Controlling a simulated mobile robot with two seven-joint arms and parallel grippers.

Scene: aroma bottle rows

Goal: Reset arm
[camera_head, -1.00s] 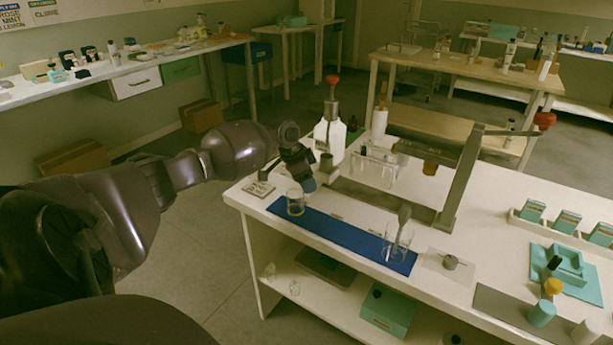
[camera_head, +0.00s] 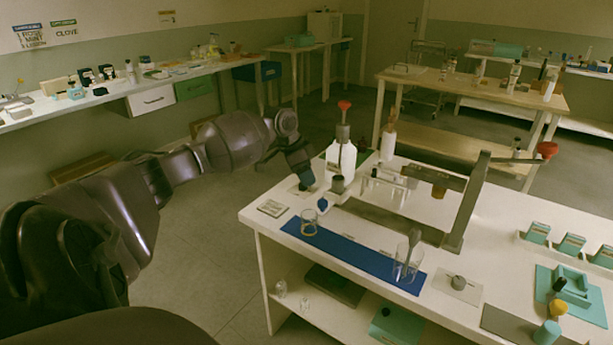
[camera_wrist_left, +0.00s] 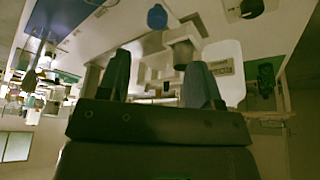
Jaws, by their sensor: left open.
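My left gripper (camera_head: 306,187) is above the back left corner of the white bench (camera_head: 268,224), left of a white bottle with a red top (camera_head: 343,157). In the left wrist view the gripper (camera_wrist_left: 158,72) has its two fingers apart with nothing between them. A small blue object (camera_head: 322,205) stands on the bench just right of the gripper; a blue object also shows in the left wrist view (camera_wrist_left: 157,16). My right gripper is not in view.
A glass beaker holding a grey utensil (camera_head: 405,268) stands at the mat's right end. A metal stand (camera_head: 463,205) with a red knob rises mid-bench. A small sign (camera_head: 272,208) lies at the left corner. Open floor (camera_head: 205,235) lies left of the bench.

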